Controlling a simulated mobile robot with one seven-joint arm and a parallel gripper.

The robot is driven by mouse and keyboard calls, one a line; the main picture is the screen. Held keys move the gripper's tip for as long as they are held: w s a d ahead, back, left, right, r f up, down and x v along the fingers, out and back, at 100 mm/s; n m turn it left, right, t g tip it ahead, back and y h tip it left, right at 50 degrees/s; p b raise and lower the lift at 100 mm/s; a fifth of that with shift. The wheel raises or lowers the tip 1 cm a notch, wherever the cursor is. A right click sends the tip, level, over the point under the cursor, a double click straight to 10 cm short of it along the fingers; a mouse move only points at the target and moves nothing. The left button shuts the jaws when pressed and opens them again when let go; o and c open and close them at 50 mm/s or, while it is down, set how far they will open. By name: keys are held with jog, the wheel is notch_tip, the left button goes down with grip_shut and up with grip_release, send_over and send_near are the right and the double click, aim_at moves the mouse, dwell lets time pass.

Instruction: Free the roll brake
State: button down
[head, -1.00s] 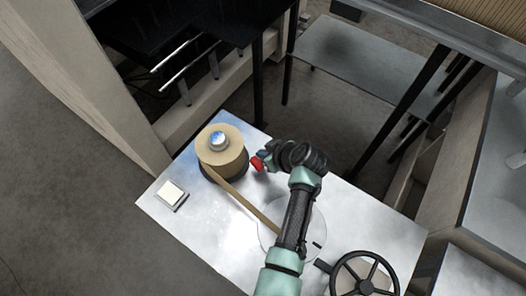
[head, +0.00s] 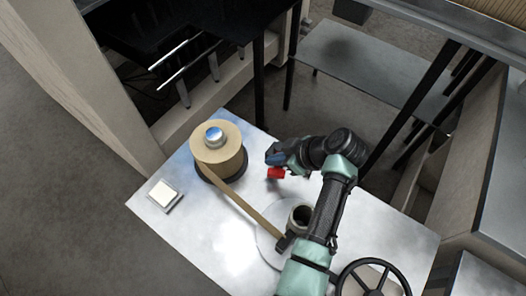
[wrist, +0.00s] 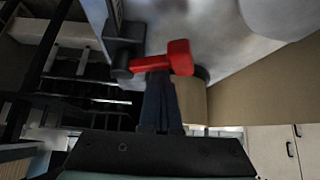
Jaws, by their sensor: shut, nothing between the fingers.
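The red brake lever (head: 277,173) is right of the kraft paper roll (head: 232,163) on the metal table. In the wrist view the red lever (wrist: 180,57) joins a dark pivot at its left end. My gripper (head: 271,158) is beside the lever, on its far side in the head view. In the wrist view my gripper's fingers (wrist: 160,90) are together and empty, their tips right at the lever; I cannot tell if they touch it. The roll sits on a dark disc, a shiny cap on top. The lever's base is hidden in the head view.
A paper strip (head: 245,208) runs from the roll to a dark-rimmed core (head: 300,216) on a pale disc, partly behind my arm. A white button box (head: 164,195) is at the table's left. A black handwheel (head: 371,281) is at the front right. Dark shelving stands behind.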

jog(key=shift+s+d+f+b, duration=0.1)
jog(key=shift+d+b, duration=0.25)
jog(key=shift+d, duration=0.55)
